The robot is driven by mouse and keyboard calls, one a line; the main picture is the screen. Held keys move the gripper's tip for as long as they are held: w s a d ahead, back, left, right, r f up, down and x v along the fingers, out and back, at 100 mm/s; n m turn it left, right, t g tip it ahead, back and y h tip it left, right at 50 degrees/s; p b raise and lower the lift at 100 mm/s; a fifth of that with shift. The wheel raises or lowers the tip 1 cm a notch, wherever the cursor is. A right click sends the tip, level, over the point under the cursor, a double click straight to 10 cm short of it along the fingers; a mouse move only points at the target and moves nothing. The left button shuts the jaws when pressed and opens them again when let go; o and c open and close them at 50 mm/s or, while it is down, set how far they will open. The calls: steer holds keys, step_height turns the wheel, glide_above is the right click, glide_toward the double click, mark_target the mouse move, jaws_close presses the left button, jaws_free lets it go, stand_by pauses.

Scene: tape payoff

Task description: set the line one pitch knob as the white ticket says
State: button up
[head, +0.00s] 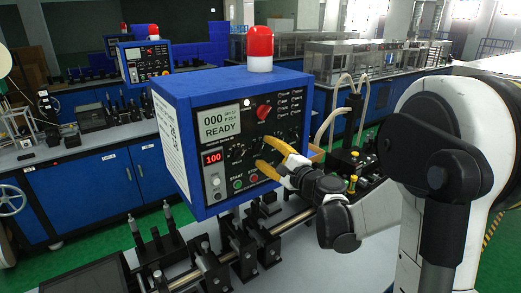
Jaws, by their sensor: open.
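A blue control box (192,190) with a dark front panel hangs over the bench in the head view. Its screen (219,122) reads "000" and "READY", with smaller text too small to read. Small dark knobs (237,152) sit mid-panel, partly behind my gripper; I cannot tell which is the line one pitch knob or where it points. A white sheet (167,135) with print is on the box's left side; its text is not legible, and I cannot tell if it is the ticket. My gripper (262,152) has its yellow fingers apart, close in front of the panel's lower right; contact is unclear.
A red selector (264,112) is above the knobs. A red readout (212,158) shows "100", with green and red buttons below. A red-and-white beacon (260,48) tops the box. Black fixtures (240,250) stand on the bench below. A similar box (145,62) stands behind.

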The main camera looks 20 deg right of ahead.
steer(key=shift+x, duration=1.2)
jaws_close()
